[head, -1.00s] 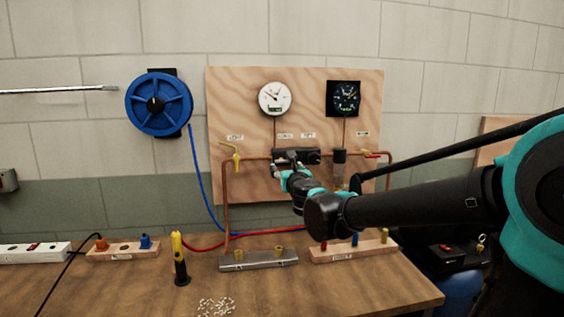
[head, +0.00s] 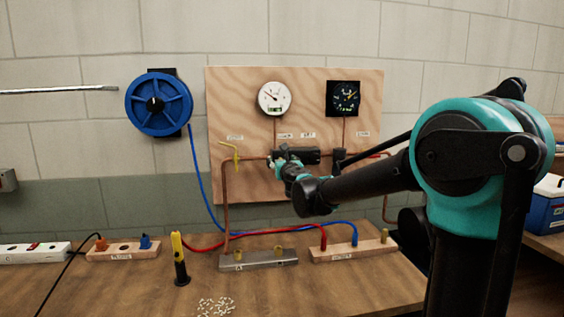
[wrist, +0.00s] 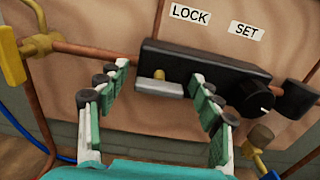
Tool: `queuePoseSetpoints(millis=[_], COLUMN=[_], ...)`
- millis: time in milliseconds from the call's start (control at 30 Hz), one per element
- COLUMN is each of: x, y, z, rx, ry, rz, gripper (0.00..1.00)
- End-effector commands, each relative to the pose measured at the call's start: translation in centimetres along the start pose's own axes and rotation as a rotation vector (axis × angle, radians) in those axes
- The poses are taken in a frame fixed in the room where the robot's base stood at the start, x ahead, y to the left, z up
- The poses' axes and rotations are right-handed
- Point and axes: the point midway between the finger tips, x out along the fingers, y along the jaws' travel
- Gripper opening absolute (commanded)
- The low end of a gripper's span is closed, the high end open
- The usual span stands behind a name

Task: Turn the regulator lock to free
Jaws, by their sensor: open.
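The regulator (wrist: 200,68) is a black block on the copper pipe on the plywood board; it also shows in the head view (head: 307,155). Under its LOCK label (wrist: 190,15) is the lock, a light grey plate (wrist: 158,88) with a small brass pin (wrist: 159,74). Under the SET label (wrist: 246,30) is a round black knob (wrist: 254,97) with a white mark. My gripper (wrist: 160,76) is open and empty in the wrist view, its fingers on either side of the lock plate. In the head view my gripper (head: 281,160) is at the regulator's left end. Whether the fingers touch is unclear.
A yellow valve handle (wrist: 12,55) is left on the pipe. Two gauges (head: 274,98) (head: 343,98) hang above. Below, the bench (head: 210,280) holds a metal manifold (head: 258,262), wooden blocks, hoses and a yellow-black tool (head: 180,262).

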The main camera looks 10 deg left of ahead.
Motion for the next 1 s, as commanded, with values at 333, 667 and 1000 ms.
queuePoseSetpoints(millis=[333,667,1000], x=[-0.03,-0.04,-0.03], y=[0.00,0.00,-0.09], z=[0.01,0.01,0.02], rx=[0.000,0.012,0.168], ry=[0.000,0.000,0.000], rz=[0.000,0.000,0.000], gripper=[0.32,0.15,0.15])
